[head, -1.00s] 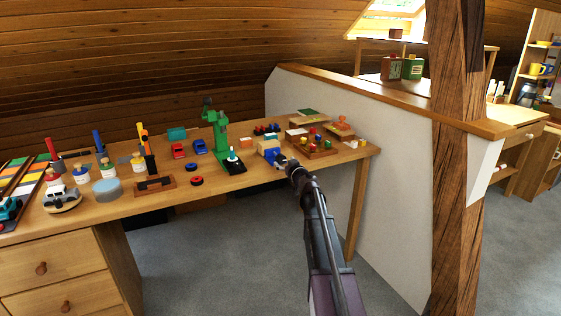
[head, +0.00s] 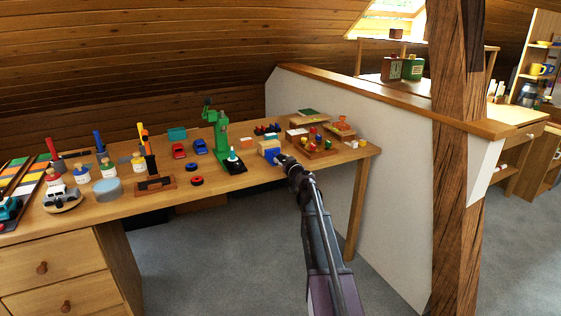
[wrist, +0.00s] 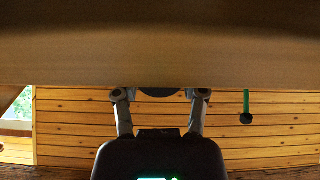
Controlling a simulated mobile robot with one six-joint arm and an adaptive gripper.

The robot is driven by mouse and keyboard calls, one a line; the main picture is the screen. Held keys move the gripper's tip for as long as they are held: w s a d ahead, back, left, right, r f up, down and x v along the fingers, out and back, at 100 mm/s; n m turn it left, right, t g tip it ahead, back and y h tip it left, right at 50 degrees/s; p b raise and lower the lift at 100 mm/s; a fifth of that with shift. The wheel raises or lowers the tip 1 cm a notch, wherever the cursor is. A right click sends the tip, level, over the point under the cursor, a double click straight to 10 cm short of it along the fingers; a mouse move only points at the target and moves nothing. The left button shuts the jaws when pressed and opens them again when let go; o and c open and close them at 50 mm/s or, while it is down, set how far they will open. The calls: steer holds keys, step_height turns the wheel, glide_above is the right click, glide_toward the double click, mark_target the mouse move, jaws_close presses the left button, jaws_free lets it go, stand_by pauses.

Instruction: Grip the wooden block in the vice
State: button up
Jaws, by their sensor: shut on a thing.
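A small blue vice (head: 271,155) stands near the front edge of the workbench, right of the green drill press. A light wooden block (head: 266,146) shows at the top of the vice; whether its jaws touch the block is too small to tell. My gripper (head: 282,160) is at the vice's front right side. In the wrist view my gripper's fingers (wrist: 160,95) are on both sides of a dark rounded part, which looks like the vice handle (wrist: 160,92).
A green drill press (head: 220,135) stands left of the vice. A wooden tray (head: 316,151) with small coloured pieces lies to the right. Toy cars, pots and brushes cover the left of the workbench (head: 115,215). The floor in front is clear.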

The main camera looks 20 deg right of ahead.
steer(key=shift+w+m, duration=0.1)
steer(key=shift+m, duration=1.4)
steer(key=o, duration=1.1)
steer(key=shift+o, duration=0.2)
steer(key=s, duration=1.2)
steer(key=shift+d, duration=0.2)
